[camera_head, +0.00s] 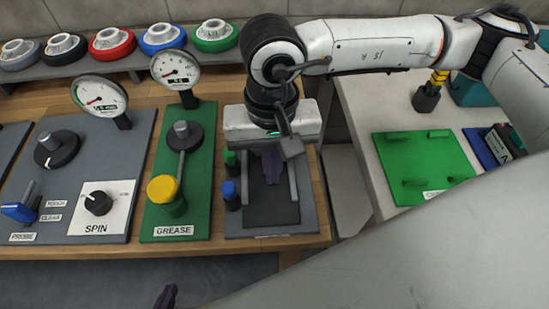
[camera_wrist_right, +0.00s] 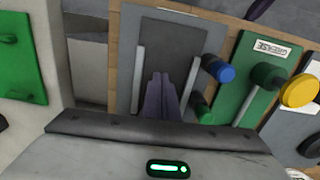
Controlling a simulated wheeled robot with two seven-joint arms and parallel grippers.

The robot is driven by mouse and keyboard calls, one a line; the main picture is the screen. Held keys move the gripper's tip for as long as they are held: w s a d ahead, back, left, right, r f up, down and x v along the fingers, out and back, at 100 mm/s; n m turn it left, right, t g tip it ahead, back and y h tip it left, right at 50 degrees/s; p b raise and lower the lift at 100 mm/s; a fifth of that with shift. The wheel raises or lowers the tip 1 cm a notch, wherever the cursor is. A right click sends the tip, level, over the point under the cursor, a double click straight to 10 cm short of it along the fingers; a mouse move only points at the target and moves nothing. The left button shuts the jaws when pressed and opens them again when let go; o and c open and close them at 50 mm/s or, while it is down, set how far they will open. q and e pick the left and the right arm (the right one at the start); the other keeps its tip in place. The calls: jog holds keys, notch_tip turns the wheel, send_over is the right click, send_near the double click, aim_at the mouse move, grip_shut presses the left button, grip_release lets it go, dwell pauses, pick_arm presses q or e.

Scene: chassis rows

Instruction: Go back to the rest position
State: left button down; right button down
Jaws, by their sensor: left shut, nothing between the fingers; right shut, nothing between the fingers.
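My right gripper (camera_head: 272,168) is shut and empty. It points down over the dark pad of the grey station board (camera_head: 285,230) at the right end of the wooden bench. In the right wrist view, the fingers of my right gripper (camera_wrist_right: 160,88) are together over the dark pad, between two light rails; I cannot tell whether the tips touch the pad. Only the fingertips of my left gripper (camera_head: 167,297) show, dark purple, at the bottom edge of the head view. They are shut, in front of the bench and away from everything on it.
Green and blue knobs (camera_head: 231,192) stand close left of my right gripper. The green GREASE board (camera_head: 150,228) carries a yellow knob (camera_head: 167,192) and a gauge (camera_head: 175,70). The grey SPIN board (camera_head: 65,225) lies further left. A green tray (camera_head: 425,152) lies on the right-hand table.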

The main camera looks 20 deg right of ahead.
notch_tip(320, 180, up, 10)
dwell(0.3)
